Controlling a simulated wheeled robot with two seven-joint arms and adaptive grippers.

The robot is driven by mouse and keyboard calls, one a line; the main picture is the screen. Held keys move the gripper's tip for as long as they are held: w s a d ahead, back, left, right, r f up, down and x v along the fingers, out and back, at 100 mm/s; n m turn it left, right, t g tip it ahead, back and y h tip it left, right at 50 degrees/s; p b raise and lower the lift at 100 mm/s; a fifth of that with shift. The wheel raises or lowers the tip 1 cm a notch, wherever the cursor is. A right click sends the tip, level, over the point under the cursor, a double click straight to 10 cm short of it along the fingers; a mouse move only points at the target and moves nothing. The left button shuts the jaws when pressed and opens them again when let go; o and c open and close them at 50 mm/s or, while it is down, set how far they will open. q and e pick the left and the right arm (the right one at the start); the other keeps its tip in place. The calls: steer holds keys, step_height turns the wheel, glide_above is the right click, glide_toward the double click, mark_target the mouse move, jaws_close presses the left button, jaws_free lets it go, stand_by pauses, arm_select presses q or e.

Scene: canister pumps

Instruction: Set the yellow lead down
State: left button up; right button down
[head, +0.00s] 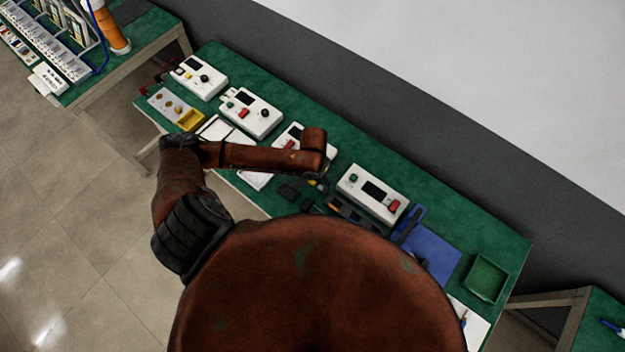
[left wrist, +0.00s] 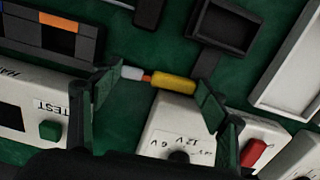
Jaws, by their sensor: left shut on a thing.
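The yellow lead (left wrist: 173,83), with an orange band and a white end, lies between the fingers of my left gripper (left wrist: 152,92) in the left wrist view. The gripper is shut on it end to end, the white end at the left finger and the yellow end at the right. Green bench top and part of a white box (left wrist: 172,125) marked with voltages show behind it. In the head view my left gripper (head: 318,186) is over the green bench (head: 460,238), largely hidden by my arm, and the lead cannot be made out. My right gripper is not in view.
White instrument boxes stand along the bench, among them one (head: 372,193) right of my gripper and one (head: 250,113) to the left. A blue mat (head: 437,255) and green tray (head: 485,278) lie at the right. Dark holders (left wrist: 225,28) are close by in the wrist view.

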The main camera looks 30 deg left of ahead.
arm_select(q)
steer(key=o, duration=0.9)
steer(key=shift+o, duration=0.2)
